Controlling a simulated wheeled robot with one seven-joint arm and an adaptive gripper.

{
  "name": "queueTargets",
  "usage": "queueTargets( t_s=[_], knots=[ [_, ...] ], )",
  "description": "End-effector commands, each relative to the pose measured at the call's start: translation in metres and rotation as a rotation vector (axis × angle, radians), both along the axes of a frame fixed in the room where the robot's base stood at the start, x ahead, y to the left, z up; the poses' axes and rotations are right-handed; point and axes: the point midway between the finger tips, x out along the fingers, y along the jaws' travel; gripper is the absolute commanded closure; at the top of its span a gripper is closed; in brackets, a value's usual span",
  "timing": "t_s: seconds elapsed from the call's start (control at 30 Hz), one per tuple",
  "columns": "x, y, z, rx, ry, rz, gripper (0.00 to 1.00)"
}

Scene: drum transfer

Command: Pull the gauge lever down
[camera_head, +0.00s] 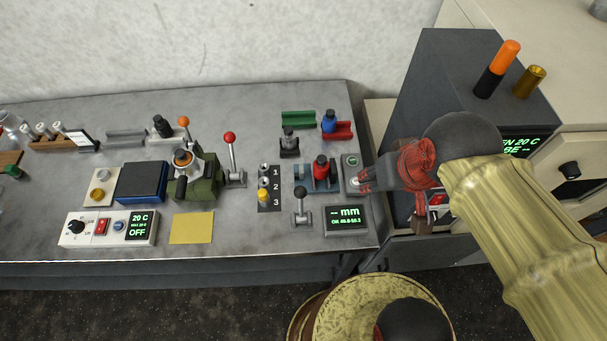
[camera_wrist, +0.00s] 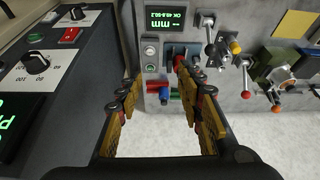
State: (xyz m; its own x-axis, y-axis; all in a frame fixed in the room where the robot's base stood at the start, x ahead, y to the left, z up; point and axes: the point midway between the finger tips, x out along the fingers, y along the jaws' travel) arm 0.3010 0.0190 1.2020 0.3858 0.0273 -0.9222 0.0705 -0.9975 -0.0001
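The gauge's display box (camera_head: 346,216) reads "-- mm" and stands at the table's front right; it also shows upside down in the wrist view (camera_wrist: 78,26). Just left of it is a short lever with a black ball knob (camera_head: 300,192), standing up from its grey base. In the wrist view this lever (camera_wrist: 208,22) is at the top, right of my fingers. My gripper (camera_head: 360,183) is above the right edge of the table, right of the lever and apart from it. In the wrist view my gripper (camera_wrist: 158,82) has its fingers wide apart with nothing held.
A red-topped piece (camera_head: 321,167) in a blue-grey holder stands close left of my gripper. A numbered black rack (camera_head: 268,187) is left of the lever. A red-knobbed lever (camera_head: 230,138) stands farther left. A dark cabinet (camera_head: 445,85) rises at the right.

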Motion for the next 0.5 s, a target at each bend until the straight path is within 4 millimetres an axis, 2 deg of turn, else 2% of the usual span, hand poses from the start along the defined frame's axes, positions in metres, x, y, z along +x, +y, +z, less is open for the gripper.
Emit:
queueTargets(
  t_s=[0.5],
  knots=[
    [0.055, 0.06, -0.041, -0.063, 0.283, 0.137, 0.94]
  ],
)
